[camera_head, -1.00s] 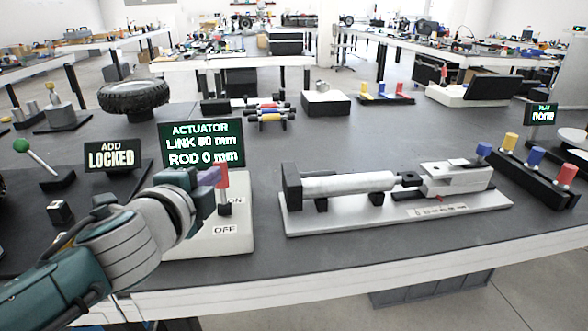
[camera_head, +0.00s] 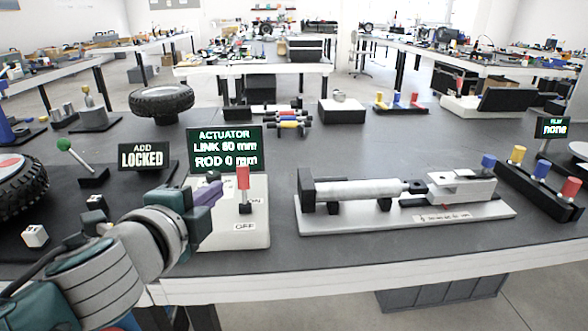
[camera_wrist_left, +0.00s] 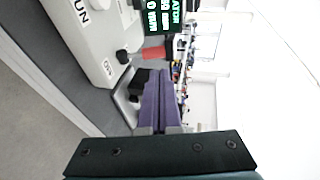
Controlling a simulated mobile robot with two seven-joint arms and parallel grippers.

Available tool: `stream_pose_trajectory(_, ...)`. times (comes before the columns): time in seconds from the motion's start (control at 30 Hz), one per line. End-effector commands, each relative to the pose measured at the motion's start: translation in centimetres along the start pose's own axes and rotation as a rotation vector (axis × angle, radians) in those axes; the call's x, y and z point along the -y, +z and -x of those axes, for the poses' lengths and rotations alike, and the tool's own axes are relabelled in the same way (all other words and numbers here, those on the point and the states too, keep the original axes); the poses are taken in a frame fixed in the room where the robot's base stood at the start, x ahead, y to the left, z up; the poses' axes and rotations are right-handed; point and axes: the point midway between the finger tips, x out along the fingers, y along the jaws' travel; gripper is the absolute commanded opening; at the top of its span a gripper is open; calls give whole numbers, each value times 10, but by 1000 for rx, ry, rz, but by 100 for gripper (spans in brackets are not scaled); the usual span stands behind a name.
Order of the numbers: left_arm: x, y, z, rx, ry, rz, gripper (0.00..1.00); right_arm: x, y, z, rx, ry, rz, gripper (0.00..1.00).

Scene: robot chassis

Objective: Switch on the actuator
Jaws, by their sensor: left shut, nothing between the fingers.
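The actuator's switch is a white box (camera_head: 215,234) with ON and OFF labels, at left centre in the head view. Its red-topped lever (camera_head: 243,178) stands about upright. The lever's red handle also shows in the left wrist view (camera_wrist_left: 153,53). My left gripper (camera_head: 215,192) has purple fingers, shut and empty, just left of the lever with a small visible gap. The shut fingers (camera_wrist_left: 160,102) fill the middle of the wrist view. The actuator (camera_head: 360,189), a silver cylinder on a white base, lies to the right. My right gripper is not in view.
A green-lit display (camera_head: 225,149) reads ACTUATOR, LINK 60 mm, ROD 0 mm. A sign (camera_head: 143,157) reads ADD LOCKED. A green-knobbed lever (camera_head: 78,160) stands at left, and a rack of coloured pegs (camera_head: 540,185) at right.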

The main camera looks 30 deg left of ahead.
Motion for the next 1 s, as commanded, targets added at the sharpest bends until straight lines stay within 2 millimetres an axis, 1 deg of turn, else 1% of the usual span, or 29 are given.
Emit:
stream_pose_trajectory(0.03, 1, 0, 12, -1, 3, 1, 0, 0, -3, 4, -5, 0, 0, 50)
stream_pose_trajectory(0.1, 2, 0, 25, -1, 3, 2, 0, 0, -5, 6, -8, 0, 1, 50)
stream_pose_trajectory(0.2, 2, 0, 39, -1, 3, 2, 0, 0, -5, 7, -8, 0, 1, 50)
stream_pose_trajectory(0.3, 2, 0, 47, 0, 2, 1, 0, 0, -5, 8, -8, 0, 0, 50)
stream_pose_trajectory(0.47, 3, 0, 52, 1, 1, 0, 0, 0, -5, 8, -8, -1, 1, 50)
stream_pose_trajectory(0.9, 3, 0, 52, 1, 1, 2, 0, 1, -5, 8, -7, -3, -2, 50)
stream_pose_trajectory(1.0, 11, 3, 57, 26, 13, 50, 0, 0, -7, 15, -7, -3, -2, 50)
